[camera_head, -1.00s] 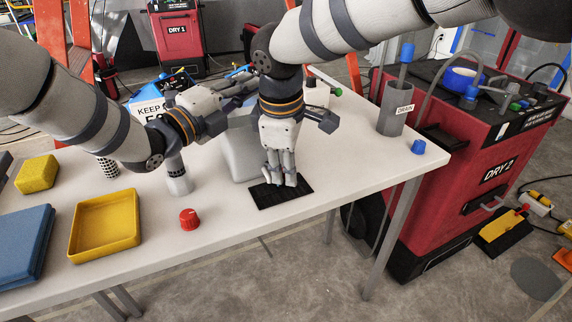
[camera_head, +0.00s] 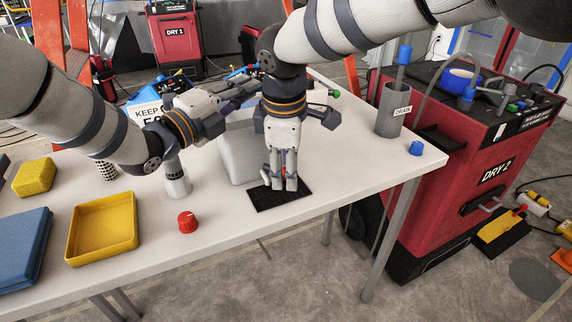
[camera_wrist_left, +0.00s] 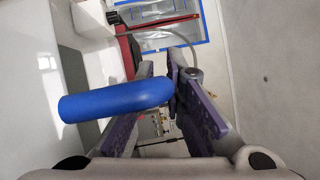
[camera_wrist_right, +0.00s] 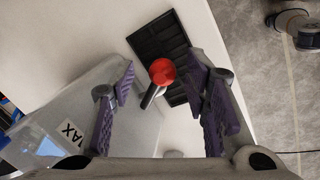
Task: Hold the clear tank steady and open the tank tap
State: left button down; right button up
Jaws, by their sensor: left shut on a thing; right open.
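The clear tank (camera_head: 238,158) looks greyish and stands on the white table, partly hidden behind my arms. In the right wrist view the tank (camera_wrist_right: 85,105) fills the left side, with a "MAX" label. Its red-ended tap (camera_wrist_right: 161,72) sticks out over a black mat (camera_wrist_right: 165,38). My left gripper (camera_head: 242,88) is at the tank's top, shut on a blue bar-like handle (camera_wrist_left: 110,100). My right gripper (camera_head: 281,188) points down in front of the tank. Its fingers (camera_wrist_right: 168,85) are open on either side of the tap, with gaps visible.
A red knob (camera_head: 187,222), yellow tray (camera_head: 100,250), yellow sponge (camera_head: 35,177) and blue block (camera_head: 20,250) are on the left. A grey "DRAIN" cylinder (camera_head: 391,112) and blue cap (camera_head: 416,148) stand at the right. The red DRY 2 machine (camera_head: 440,215) is beside the table.

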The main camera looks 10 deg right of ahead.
pick_arm(q)
jog(key=shift+f, duration=0.15)
pick_arm(e)
notch_tip(320, 180, up, 12)
jog(key=s, duration=0.2)
jog(key=shift+s+a+f, duration=0.15)
jog(key=shift+a, duration=0.15)
pick_arm(q)
jog(key=c, duration=1.6)
grip_release()
jog(key=shift+d, duration=0.1)
